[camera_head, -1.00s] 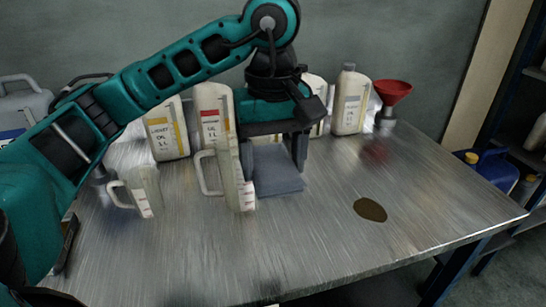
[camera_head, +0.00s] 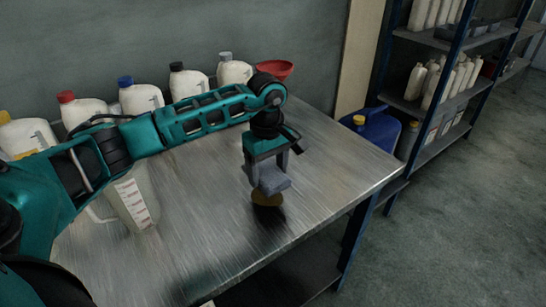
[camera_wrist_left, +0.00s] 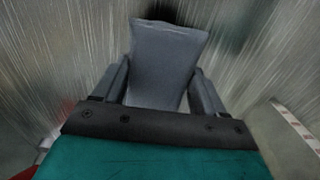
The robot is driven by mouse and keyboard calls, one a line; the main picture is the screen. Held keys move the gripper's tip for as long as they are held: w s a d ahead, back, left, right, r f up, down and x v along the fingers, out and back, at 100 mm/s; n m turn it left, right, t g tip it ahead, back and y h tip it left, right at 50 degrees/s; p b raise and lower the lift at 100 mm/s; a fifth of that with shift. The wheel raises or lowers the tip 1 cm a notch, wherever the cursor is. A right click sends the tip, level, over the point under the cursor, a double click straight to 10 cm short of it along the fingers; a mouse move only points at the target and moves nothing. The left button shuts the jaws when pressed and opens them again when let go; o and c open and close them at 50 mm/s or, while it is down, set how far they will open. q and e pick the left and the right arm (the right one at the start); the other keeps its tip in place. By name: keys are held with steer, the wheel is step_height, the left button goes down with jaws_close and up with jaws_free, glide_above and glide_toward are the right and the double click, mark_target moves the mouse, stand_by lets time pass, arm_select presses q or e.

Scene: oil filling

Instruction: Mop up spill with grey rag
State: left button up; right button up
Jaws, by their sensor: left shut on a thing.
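The grey rag (camera_head: 273,181) is in my left gripper (camera_head: 267,172), whose fingers are shut on it. The rag hangs over or at the back edge of the brown oil spill (camera_head: 267,199) on the metal table; I cannot tell whether it touches. In the left wrist view the rag (camera_wrist_left: 166,62) sticks out between both fingers of the left gripper (camera_wrist_left: 160,88). The spill is not clearly seen in that view. My right gripper is not in view.
The metal table (camera_head: 330,150) is clear around the spill. A measuring jug (camera_head: 133,203) stands at the left, under my arm. Several bottles and a red funnel (camera_head: 274,69) line the back. A blue canister (camera_head: 371,133) and shelves are beyond the right edge.

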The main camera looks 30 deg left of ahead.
arm_select(q)
steer(key=shift+f+b, duration=1.3)
steer(key=shift+f, duration=1.05)
steer(key=shift+f+b, duration=0.25)
steer(key=shift+b, duration=0.1)
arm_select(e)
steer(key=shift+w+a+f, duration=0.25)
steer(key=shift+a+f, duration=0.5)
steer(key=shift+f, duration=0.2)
arm_select(q)
steer(key=shift+f+b, duration=0.4)
steer(key=shift+f, duration=0.05)
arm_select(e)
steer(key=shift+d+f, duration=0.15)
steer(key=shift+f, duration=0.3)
